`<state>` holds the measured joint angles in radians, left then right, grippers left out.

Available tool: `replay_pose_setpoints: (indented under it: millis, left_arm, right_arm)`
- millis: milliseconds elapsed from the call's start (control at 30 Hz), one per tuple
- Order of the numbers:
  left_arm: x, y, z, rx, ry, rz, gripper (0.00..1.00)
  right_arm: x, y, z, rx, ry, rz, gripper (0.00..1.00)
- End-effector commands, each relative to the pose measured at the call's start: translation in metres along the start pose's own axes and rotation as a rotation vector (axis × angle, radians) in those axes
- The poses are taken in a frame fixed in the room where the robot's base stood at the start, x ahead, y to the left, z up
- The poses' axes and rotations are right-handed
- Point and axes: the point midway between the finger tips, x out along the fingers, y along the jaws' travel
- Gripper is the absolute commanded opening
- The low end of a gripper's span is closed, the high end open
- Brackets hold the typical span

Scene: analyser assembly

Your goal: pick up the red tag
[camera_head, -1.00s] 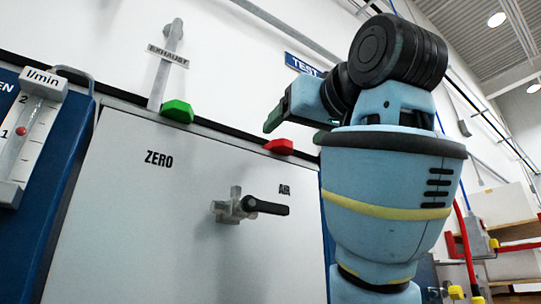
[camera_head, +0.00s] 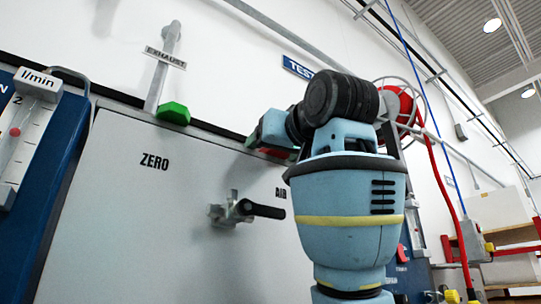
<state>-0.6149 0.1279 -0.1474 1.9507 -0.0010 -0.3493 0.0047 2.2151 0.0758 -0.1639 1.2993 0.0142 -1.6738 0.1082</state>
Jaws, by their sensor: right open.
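The red tag (camera_head: 272,152) sits on the top edge of the grey panel (camera_head: 170,210), right of the green tag (camera_head: 174,113). It is mostly hidden behind my right gripper, with only a strip of red showing. My right gripper (camera_head: 270,146) is open, with its fingers at the red tag, one on its left and one on its right. I cannot tell whether they touch it. My left gripper is not in view.
A black-handled valve (camera_head: 245,209) sticks out of the panel below the gripper. A flow meter (camera_head: 22,130) stands at the left. An exhaust pipe (camera_head: 163,70) rises behind the green tag. A red hose reel (camera_head: 398,105) hangs behind my arm.

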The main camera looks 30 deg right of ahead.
Motion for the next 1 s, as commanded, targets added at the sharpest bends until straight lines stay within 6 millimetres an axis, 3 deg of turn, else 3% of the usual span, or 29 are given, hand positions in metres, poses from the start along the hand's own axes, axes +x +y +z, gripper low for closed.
replay_pose_setpoints:
  millis: [133, 533, 1000]
  left_arm:
    - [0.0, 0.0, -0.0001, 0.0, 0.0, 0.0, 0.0]
    - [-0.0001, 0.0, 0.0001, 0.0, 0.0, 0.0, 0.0]
    - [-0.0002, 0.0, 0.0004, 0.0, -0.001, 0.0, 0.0]
  right_arm:
    - [-0.0004, 0.0002, -0.0002, 0.0, 0.001, 0.0, 0.73]
    - [-0.0006, 0.0002, -0.0002, 0.0, 0.001, 0.0, 0.21]
    - [-0.0004, 0.0002, -0.0069, 0.001, 0.002, 0.0, 0.19]
